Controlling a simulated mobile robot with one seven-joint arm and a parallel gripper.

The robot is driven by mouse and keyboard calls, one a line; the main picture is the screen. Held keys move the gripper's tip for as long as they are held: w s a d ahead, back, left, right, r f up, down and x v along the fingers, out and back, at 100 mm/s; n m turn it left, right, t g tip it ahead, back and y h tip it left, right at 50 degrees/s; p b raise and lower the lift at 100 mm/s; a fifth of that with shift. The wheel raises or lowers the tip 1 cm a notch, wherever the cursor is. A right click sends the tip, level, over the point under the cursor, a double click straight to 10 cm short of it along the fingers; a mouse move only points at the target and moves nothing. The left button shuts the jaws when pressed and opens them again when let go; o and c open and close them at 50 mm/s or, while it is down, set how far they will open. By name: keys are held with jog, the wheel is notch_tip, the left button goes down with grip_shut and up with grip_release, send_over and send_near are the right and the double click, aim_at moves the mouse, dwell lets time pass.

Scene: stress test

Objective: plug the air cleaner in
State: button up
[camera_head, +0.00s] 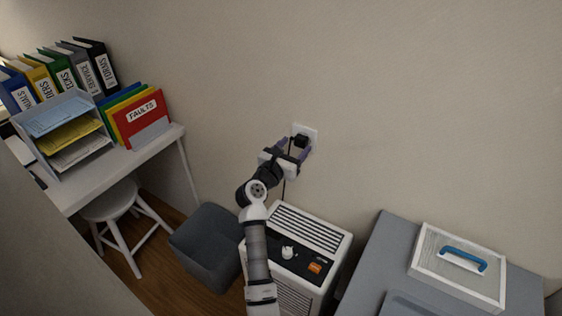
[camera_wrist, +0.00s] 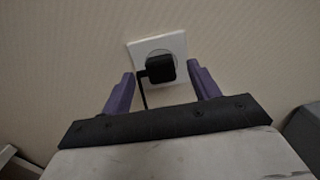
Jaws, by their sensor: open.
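The air cleaner (camera_head: 308,247) is a white box with grilles, a dark control panel, a knob and an orange switch, standing on the floor against the wall. The white wall outlet (camera_head: 311,133) is above it. The black plug (camera_head: 300,141) sits at the outlet, and its cord hangs down towards the air cleaner. In the wrist view the plug (camera_wrist: 160,69) covers the middle of the round socket in the outlet (camera_wrist: 178,43). My gripper (camera_head: 293,146) is open, its purple fingers on either side of the plug and apart from it. The contact between plug and socket is hidden.
A grey bin (camera_head: 207,246) stands left of the air cleaner. Further left are a white desk (camera_head: 95,181) with trays and folders and a white stool (camera_head: 112,203). At right, a grey cabinet (camera_head: 375,255) bears a white filter with a blue handle (camera_head: 463,258).

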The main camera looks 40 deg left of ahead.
jog(key=s+b, duration=0.3)
jog(key=s, duration=0.9)
jog(key=shift+s+d, duration=0.15)
jog(key=shift+d, duration=0.15)
jog(key=shift+f, duration=0.1)
